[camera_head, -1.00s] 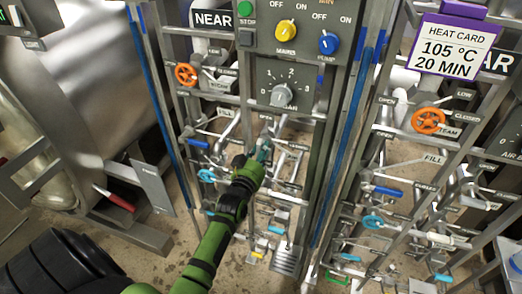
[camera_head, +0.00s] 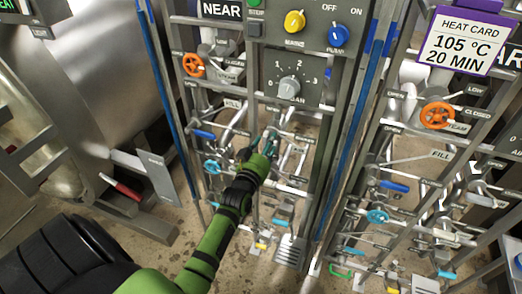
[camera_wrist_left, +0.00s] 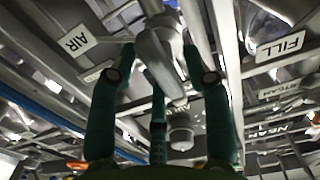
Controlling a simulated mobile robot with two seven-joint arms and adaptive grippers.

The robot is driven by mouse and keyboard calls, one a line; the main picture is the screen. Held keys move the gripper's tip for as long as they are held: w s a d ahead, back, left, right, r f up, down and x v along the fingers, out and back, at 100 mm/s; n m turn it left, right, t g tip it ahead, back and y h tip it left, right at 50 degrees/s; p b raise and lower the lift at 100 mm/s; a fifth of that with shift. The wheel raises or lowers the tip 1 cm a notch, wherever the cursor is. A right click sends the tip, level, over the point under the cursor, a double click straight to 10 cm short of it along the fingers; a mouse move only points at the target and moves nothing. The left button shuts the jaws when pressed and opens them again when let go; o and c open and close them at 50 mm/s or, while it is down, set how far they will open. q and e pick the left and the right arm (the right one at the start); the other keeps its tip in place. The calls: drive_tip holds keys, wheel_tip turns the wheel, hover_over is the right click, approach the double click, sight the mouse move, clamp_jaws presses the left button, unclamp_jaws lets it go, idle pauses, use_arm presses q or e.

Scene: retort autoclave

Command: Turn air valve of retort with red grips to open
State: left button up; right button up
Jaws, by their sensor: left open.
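The AIR label (camera_wrist_left: 77,40) shows at the upper left in the left wrist view. A grey rounded valve or pipe part (camera_wrist_left: 160,45) is beside it, between my left gripper's spread green fingers (camera_wrist_left: 165,70). I cannot tell whether they touch it. In the head view my left gripper (camera_head: 271,142) reaches into the pipework of the NEAR panel, below the grey dial (camera_head: 289,87). The valve's handle cannot be made out there behind the gripper. A red grip (camera_head: 122,188) shows on the retort at the left. My right gripper is not in view.
An orange steam wheel (camera_head: 193,64) and blue valve handles (camera_head: 212,167) are left of my left gripper. The FILL label (camera_wrist_left: 280,45) is at the right in the wrist view. Pipes and frame posts crowd the gripper. A similar panel with an orange wheel (camera_head: 437,115) stands right.

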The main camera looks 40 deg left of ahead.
use_arm(q)
drive_tip(key=v, duration=1.1)
drive_tip(key=shift+s+d, duration=0.15)
